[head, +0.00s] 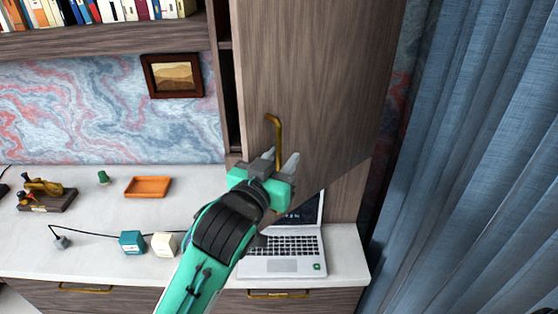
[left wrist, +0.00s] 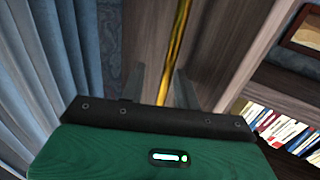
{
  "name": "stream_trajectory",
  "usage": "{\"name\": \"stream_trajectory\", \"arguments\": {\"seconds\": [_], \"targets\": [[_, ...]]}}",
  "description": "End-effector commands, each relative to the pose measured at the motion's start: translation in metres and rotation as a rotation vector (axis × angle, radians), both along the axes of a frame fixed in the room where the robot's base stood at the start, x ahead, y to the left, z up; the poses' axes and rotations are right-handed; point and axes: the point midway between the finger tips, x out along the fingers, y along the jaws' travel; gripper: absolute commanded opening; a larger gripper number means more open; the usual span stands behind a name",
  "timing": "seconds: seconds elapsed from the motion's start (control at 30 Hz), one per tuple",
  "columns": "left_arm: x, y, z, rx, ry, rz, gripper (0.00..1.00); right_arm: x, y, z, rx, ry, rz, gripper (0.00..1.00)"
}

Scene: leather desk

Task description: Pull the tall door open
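The tall door (head: 325,75) is a brown wood-grain panel above the right end of the desk. It stands ajar, with a dark gap along its left edge. A brass bar handle (head: 278,135) is mounted low near that edge. My left gripper (head: 278,160) is at the lower part of the handle. In the left wrist view, the brass handle (left wrist: 176,50) runs between the two grey fingers of my left gripper (left wrist: 160,90). The fingers are apart, with space visible beside the handle. The head view hides the handle's lower end behind the gripper. My right gripper is not in view.
An open laptop (head: 282,250) stands on the white desk (head: 90,235) below the door. An orange tray (head: 148,187), a teal cube (head: 132,243) and a cream cube (head: 164,244) lie to the left. Blue curtains (head: 480,160) hang at the right. Books fill a shelf (head: 100,42) at upper left.

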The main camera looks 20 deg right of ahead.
Motion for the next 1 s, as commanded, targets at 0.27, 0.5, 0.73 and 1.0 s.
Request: {"name": "stream_trajectory", "arguments": {"seconds": [0.27, 0.5, 0.73, 1.0], "targets": [[-0.014, 0.015, -0.004, -0.001, -0.001, 0.0, 0.32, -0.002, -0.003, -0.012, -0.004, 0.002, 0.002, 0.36], [-0.048, 0.048, -0.005, -0.001, -0.002, 0.0, 0.32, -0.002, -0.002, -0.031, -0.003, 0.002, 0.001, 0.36], [-0.079, 0.078, -0.003, 0.0, -0.001, -0.002, 0.32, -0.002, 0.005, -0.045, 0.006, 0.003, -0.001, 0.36], [-0.095, 0.094, -0.001, 0.002, 0.001, -0.001, 0.32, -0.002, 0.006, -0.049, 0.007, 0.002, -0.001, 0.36]]}}
